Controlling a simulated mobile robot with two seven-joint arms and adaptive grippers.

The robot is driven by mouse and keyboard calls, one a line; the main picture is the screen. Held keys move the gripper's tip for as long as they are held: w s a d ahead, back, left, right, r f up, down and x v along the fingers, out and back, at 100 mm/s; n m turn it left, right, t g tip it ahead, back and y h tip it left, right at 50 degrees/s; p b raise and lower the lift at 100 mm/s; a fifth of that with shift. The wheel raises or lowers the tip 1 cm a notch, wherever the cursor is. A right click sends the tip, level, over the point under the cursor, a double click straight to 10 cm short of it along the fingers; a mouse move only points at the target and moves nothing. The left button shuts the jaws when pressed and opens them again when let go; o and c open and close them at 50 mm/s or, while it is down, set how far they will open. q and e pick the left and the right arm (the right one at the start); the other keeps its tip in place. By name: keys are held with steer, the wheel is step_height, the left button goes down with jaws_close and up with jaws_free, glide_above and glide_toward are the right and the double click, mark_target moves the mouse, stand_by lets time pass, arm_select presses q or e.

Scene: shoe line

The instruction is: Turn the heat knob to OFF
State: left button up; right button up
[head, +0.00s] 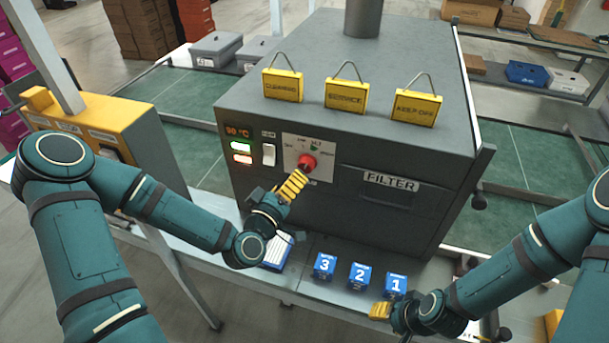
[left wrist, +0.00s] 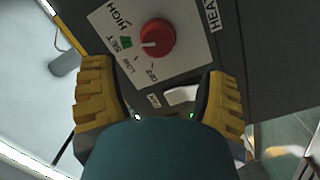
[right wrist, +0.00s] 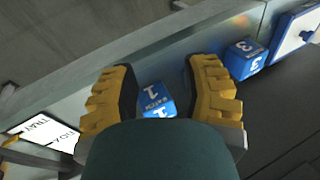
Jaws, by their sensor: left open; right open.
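The red heat knob (head: 307,162) sits on a white dial plate (head: 326,151) on the front of the grey machine. In the left wrist view, the knob (left wrist: 158,37) has a white pointer mark facing left, roughly toward the green SET mark; LOW and OFF are printed below it. My left gripper (head: 291,187) is open just in front of and below the knob. In the left wrist view, its spread fingers (left wrist: 160,75) are empty and the knob lies beyond the tips. My right gripper (head: 381,311) is open near the blue block marked 1 (right wrist: 156,102), which shows between its fingers.
Blue blocks 3 (head: 325,266), 2 (head: 359,275) and 1 (head: 396,285) stand along the ledge. A white rocker switch (head: 268,154) and a 90 °C display (head: 238,131) are left of the knob. Yellow signs (head: 346,96) stand on the machine's top.

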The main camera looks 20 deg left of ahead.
mark_target(303, 168)
arm_select(q)
steer(key=shift+w+d+f+b, duration=0.1)
steer(key=shift+w+d+b, duration=0.2)
steer(key=shift+b, duration=1.55)
steer(key=shift+w+d+f+b, duration=0.1)
steer(key=shift+w+b, duration=0.25)
steer(key=shift+b, duration=1.5)
steer(key=shift+w+d+r, duration=0.1)
steer(key=shift+w, duration=0.2)
steer(key=shift+w+d+r, duration=0.1)
steer(key=shift+w+d, duration=0.1)
steer(key=shift+w, duration=1.05)
steer(key=shift+w+d, duration=0.2)
steer(key=shift+w, duration=1)
steer(key=c, duration=1.2)
